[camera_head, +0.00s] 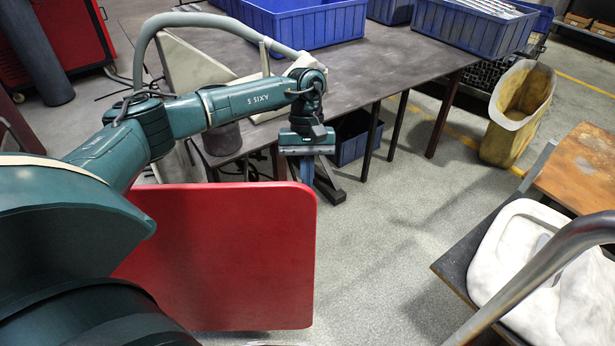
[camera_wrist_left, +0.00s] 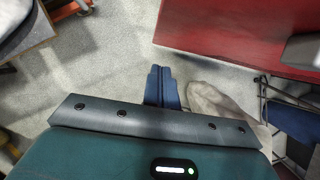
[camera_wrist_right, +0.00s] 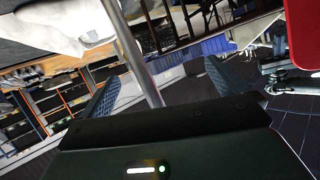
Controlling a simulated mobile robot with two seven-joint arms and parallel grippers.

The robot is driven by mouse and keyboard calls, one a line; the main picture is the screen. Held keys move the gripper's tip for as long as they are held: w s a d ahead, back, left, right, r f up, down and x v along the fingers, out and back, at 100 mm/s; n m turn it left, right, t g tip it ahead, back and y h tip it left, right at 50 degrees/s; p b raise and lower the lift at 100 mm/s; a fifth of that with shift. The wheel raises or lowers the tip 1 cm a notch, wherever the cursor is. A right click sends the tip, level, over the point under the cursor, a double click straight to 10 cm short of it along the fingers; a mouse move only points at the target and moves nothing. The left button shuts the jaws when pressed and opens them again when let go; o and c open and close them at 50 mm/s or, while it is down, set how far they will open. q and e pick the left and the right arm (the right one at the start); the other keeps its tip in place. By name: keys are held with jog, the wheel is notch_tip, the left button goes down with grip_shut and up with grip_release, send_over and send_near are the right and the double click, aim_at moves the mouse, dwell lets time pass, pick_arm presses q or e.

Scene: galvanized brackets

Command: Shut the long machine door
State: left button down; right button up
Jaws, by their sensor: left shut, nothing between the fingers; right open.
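The long machine door appears to be the red panel with rounded corners (camera_head: 225,255), standing below my left arm in the head view. It also shows in the left wrist view (camera_wrist_left: 240,30), with a dark block like a handle (camera_wrist_left: 302,50) on it. My left gripper (camera_head: 307,178) points down just beyond the door's upper right corner. Its blue fingers are together and empty (camera_wrist_left: 162,75). My right gripper (camera_wrist_right: 165,80) is open, its fingers wide apart. A red edge (camera_wrist_right: 303,35), likely the door, shows at the right there. The door's hinge side is hidden behind my left arm.
A dark table (camera_head: 395,62) with blue bins (camera_head: 305,22) stands behind. A metal tube (camera_head: 545,268) crosses the lower right, by a bench with a white sack-like object (camera_head: 535,235). A yellowish container (camera_head: 515,115) stands farther back. Grey floor (camera_head: 385,240) right of the door is clear.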

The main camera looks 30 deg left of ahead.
aim_at(308, 219)
pick_arm(q)
jog(key=shift+s+d+f+p, duration=0.25)
jog(key=shift+s+d+f, duration=0.35)
jog(key=shift+s+f, duration=0.35)
jog(key=shift+s+d+f+p, duration=0.3)
jog(key=shift+s+d+f, duration=0.45)
jog(key=shift+f, duration=0.35)
jog(key=shift+s+d+f+p, duration=0.25)
jog(key=shift+s+d+f, duration=0.25)
jog(key=shift+s+f, duration=0.45)
